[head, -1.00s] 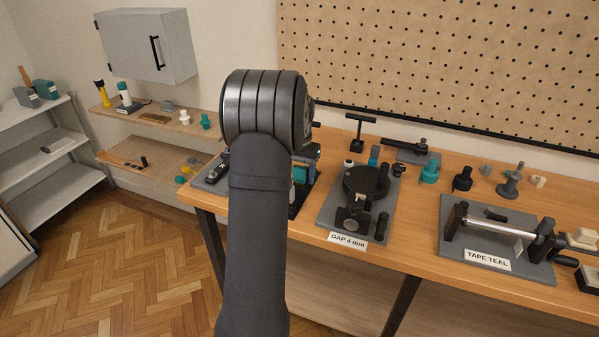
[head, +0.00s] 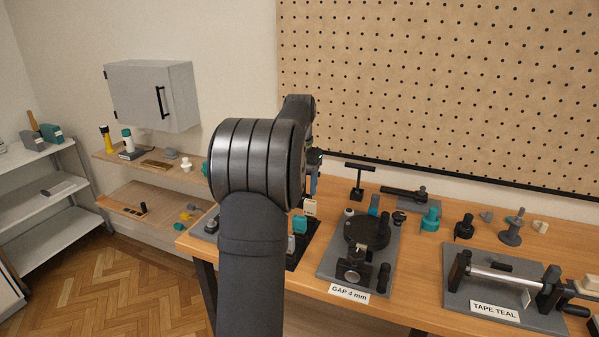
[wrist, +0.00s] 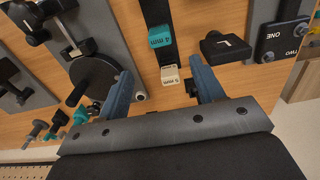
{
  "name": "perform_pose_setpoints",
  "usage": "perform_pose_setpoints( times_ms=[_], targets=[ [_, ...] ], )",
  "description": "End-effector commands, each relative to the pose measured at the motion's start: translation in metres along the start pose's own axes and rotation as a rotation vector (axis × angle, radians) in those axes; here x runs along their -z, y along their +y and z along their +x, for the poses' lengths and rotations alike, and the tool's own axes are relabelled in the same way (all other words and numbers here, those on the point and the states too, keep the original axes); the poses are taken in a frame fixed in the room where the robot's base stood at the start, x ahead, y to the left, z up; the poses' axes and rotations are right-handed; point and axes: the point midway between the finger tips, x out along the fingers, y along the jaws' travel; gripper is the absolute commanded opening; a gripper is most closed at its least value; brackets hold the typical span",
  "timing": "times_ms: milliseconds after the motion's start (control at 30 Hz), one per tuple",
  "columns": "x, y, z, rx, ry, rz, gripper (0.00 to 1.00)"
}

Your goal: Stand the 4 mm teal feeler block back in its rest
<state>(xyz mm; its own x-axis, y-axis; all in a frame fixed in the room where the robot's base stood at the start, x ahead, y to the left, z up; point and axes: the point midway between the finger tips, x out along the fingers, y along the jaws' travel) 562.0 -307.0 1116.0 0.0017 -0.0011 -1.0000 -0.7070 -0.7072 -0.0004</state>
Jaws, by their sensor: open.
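The teal block marked 4 mm (wrist: 160,42) stands on the black rest strip (wrist: 156,12), its label facing up in the wrist view. It also shows in the head view (head: 300,224), partly hidden by my arm. A cream block marked 5 mm (wrist: 170,76) stands beside it on the same strip. My gripper (wrist: 162,75) is open, with blue fingers spread wide on either side of the cream block. The teal block lies beyond the fingertips, apart from them. Whether it is fully seated cannot be told.
The gap gauge plate labelled GAP 4 mm (head: 330,262) sits right of the rest. The TAPE TEAL fixture (head: 455,305) is farther right. A black block (wrist: 226,48) and a plate marked ONE and TWO (wrist: 284,38) lie beside the strip. A pegboard (head: 440,80) rises behind.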

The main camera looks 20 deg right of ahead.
Motion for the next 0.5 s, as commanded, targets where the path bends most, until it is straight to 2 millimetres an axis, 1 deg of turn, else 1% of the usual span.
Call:
perform_pose_setpoints(
  times_ms=[33,200,333,500],
  targets=[
    [0.0,0.0,-0.01,0.0,0.002,0.0,0.61],
    [0.0,0.0,-0.03,0.0,0.0,0.0,0.61],
    [0.0,0.0,-0.037,0.0,0.0,0.0,0.61],
    [0.0,0.0,-0.038,0.0,-0.001,0.0,0.61]
  ],
)
